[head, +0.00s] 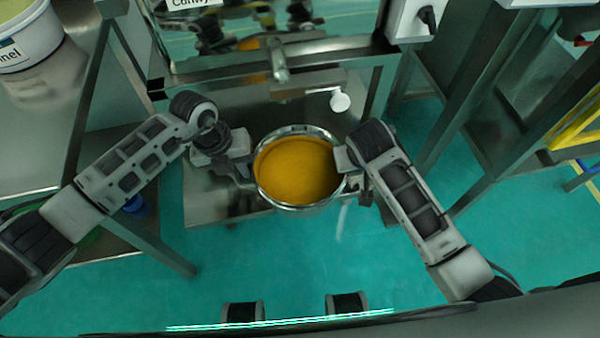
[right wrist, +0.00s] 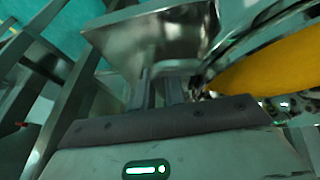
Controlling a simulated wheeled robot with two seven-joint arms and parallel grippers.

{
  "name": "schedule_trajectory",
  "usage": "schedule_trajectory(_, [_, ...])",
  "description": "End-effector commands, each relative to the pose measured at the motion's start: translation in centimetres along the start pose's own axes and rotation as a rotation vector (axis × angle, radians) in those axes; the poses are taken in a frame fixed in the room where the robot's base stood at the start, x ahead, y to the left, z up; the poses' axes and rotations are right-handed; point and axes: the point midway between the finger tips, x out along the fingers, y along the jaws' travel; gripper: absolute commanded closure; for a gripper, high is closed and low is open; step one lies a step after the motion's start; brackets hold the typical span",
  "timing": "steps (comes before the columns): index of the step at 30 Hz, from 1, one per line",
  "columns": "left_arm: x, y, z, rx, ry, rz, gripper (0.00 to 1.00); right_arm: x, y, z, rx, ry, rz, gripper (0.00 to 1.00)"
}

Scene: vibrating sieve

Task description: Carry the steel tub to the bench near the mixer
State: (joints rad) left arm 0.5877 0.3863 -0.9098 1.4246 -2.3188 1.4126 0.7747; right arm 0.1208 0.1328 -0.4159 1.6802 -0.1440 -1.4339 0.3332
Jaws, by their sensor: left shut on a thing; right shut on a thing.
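The steel tub (head: 297,206) is round with a shiny rim and holds orange-yellow powder. It is between my two grippers in the head view, in front of the sieve machine, over the front part of a low steel shelf. My left gripper (head: 248,168) is shut on the tub's left side. My right gripper (head: 350,172) is shut on its right side. The right wrist view shows the right gripper's fingers (right wrist: 160,95) at the tub's rim, with the yellow powder beside them. I cannot tell whether the tub touches the shelf. No mixer is clearly identifiable.
The low steel shelf (head: 215,205) lies under the machine. A steel bench (head: 45,125) with a white labelled bucket (head: 28,38) stands at the left. A white spout (head: 340,101) hangs behind the tub. Steel legs stand at the right. The green floor (head: 290,265) in front is clear.

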Motion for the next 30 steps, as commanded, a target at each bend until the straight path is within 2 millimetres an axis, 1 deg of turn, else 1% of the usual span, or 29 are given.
schedule_trajectory(22, [-0.3,0.0,0.2,-0.001,-0.004,0.000,1.00,-0.2,0.2,-0.2,0.001,0.003,0.003,1.00])
schedule_trajectory(26, [-0.8,-0.1,0.2,-0.001,-0.004,0.001,1.00,-0.7,0.3,-0.4,0.001,0.003,0.004,1.00])
schedule_trajectory(30, [-2.0,-0.3,0.2,-0.002,-0.004,0.001,1.00,-1.7,0.5,-0.8,0.001,0.003,0.004,1.00])
